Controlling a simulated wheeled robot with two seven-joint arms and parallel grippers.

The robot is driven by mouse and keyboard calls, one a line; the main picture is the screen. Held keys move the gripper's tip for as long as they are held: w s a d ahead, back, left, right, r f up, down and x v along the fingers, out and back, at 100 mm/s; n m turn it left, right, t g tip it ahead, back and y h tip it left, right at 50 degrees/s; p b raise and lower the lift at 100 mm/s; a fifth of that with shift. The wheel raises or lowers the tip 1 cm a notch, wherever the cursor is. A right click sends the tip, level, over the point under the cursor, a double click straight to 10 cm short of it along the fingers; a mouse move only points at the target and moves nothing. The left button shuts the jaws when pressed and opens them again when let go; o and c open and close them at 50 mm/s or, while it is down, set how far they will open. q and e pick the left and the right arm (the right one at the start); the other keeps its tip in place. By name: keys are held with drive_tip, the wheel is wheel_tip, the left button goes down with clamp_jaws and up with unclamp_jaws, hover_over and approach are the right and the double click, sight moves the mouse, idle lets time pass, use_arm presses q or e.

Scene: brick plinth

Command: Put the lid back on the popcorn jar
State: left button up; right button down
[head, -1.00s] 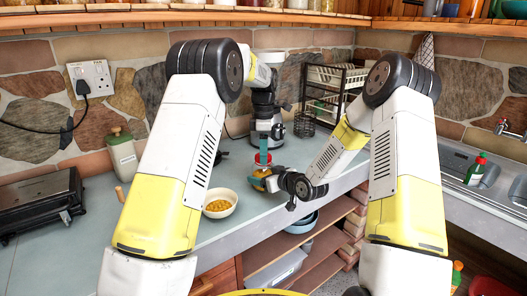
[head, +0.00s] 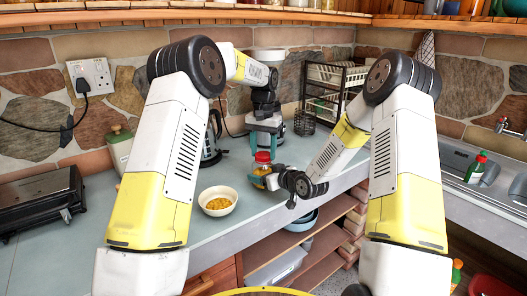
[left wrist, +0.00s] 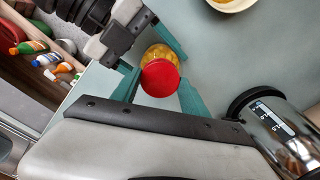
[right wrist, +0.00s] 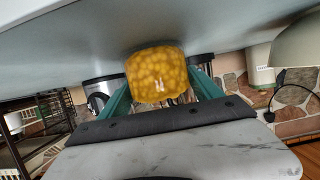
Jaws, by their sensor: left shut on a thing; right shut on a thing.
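The popcorn jar (head: 259,170), clear with yellow kernels, is held upright just above or on the counter near its front edge; I cannot tell which. The red lid (head: 262,157) is at the jar's mouth, and it also shows from above in the left wrist view (left wrist: 160,78). My left gripper (head: 262,160) comes from above, shut with one finger on each side of the lid. My right gripper (right wrist: 160,92) is shut on the jar's body from the side. The right wrist view shows the jar (right wrist: 157,75) between its fingers; the lid is hidden there.
A white bowl (head: 217,211) of yellow food stands left of the jar on the grey counter. A kettle (head: 211,140) is behind, also seen close to my left gripper in its wrist view (left wrist: 280,135). A dark rack (head: 340,90) and sink (head: 490,175) lie right.

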use_arm(q)
drive_tip(key=m, duration=0.5)
drive_tip(key=shift+a, duration=0.1)
drive_tip(key=m, duration=0.4)
drive_tip(key=shift+m, duration=0.4)
drive_tip(key=m, duration=0.7)
drive_tip(key=shift+w, duration=0.1)
drive_tip(key=m, duration=1.1)
drive_tip(key=shift+m, duration=0.3)
drive_tip(key=m, duration=0.3)
drive_tip(key=o, duration=1.4)
drive_tip(key=shift+f, duration=0.1)
